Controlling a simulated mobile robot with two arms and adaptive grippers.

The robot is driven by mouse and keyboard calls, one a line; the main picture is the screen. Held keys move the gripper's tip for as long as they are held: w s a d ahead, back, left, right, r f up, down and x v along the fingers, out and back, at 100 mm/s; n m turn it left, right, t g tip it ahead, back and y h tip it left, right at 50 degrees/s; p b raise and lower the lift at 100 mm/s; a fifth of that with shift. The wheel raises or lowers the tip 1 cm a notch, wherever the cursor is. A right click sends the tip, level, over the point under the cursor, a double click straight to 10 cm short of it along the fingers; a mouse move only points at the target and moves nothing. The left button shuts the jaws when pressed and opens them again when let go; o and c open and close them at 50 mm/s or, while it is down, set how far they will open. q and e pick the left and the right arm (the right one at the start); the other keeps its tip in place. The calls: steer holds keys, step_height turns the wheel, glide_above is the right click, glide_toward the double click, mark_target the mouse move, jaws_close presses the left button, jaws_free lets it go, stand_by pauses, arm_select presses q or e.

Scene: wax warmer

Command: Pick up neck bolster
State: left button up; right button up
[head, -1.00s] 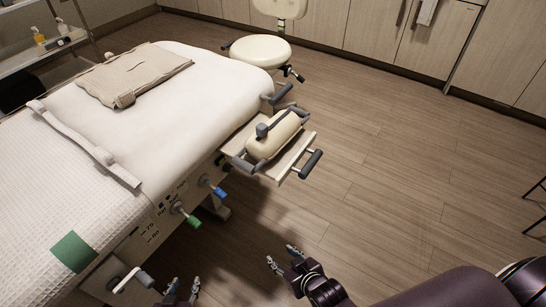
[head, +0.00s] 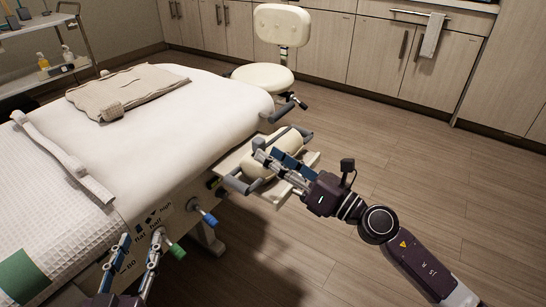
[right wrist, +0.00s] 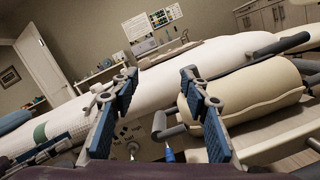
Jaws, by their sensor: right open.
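The neck bolster (head: 256,170) is a cream padded cylinder on a small shelf (head: 270,197) at the end of the treatment bed. My right gripper (head: 273,162) is open in front of it and hides part of it in the head view. In the right wrist view the bolster (right wrist: 257,88) lies to the right of the open fingers (right wrist: 152,95), partly behind the right finger, not between them. My left gripper (head: 141,240) is open and empty beside the bed's near side, low in the head view.
Grey handles (head: 237,186) stick out around the shelf. A blue-tipped lever (head: 209,219) and a green-tipped lever (head: 177,252) project from the bed's side. A folded beige pad (head: 140,85) lies on the bed. A cream stool (head: 262,79) stands behind. Floor at right is clear.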

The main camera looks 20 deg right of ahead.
mark_target(264, 146)
steer(key=w+d+n, duration=0.1)
steer(key=n, duration=0.1)
steer(key=w+d+f+n+g, duration=0.1)
steer(key=w+f+n, duration=0.1)
steer(key=n, duration=0.1)
steer(key=shift+d+n+g+h, duration=0.3)
steer(key=shift+d, duration=0.1)
steer(key=shift+x, duration=1.2)
arm_select(q)
steer(key=shift+w+d+r+t, duration=0.15)
steer(key=shift+r+t, duration=0.25)
steer(key=shift+r, duration=0.4)
arm_select(e)
steer(key=shift+f+x, duration=0.1)
steer(key=shift+x, duration=1.15)
steer(key=shift+f+x, duration=0.15)
steer(key=shift+x, duration=1.1)
steer(key=shift+d, duration=0.15)
jaws_close()
steer(key=shift+r, duration=0.15)
